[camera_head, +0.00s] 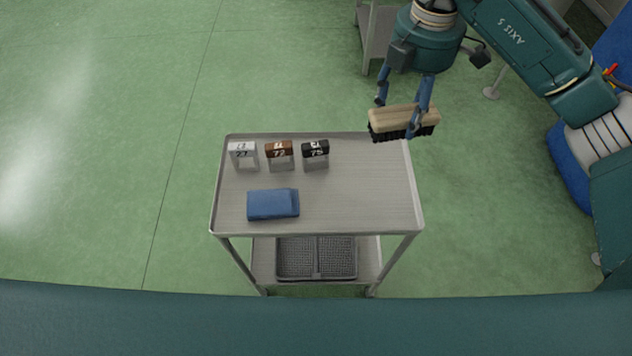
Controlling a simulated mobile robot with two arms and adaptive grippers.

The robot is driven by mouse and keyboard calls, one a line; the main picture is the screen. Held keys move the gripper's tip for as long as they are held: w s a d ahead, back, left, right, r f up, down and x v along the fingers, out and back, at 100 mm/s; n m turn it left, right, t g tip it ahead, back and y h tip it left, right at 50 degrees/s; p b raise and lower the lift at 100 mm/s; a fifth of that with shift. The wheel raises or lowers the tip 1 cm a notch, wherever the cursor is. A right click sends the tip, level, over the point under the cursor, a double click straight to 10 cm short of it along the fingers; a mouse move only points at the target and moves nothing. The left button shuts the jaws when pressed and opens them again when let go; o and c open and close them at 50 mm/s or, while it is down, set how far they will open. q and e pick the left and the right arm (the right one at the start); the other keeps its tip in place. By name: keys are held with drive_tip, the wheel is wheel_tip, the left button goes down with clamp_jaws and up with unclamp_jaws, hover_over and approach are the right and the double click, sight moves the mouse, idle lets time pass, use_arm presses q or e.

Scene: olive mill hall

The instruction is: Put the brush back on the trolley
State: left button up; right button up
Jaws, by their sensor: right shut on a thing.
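The brush (397,117) has a pale wooden back and dark bristles that point down. My right gripper (399,112) is shut on the brush and holds it over the far right corner of the trolley. The bristles look to be above the top, but I cannot tell the exact gap. The trolley (365,198) is grey metal with a raised rim and a lower shelf. My left gripper is not in view.
Three numbered tags or blocks, white (243,154), brown (280,154) and black (315,154), stand at the trolley's far left. A folded blue cloth (273,204) lies in front of them. The top's right half is clear. A dark mesh tray (316,257) sits on the lower shelf.

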drive_tip(key=shift+w+a+r+m, duration=0.2)
drive_tip(key=shift+r+m, duration=0.2)
drive_tip(key=shift+m, duration=0.6)
drive_tip(key=p, duration=0.2)
approach(381, 177)
wheel_tip(381, 177, down, 5)
drive_tip(key=shift+f, duration=0.15)
drive_tip(key=shift+a, duration=0.1)
drive_tip(key=o, duration=1)
drive_tip(key=shift+f, duration=0.1)
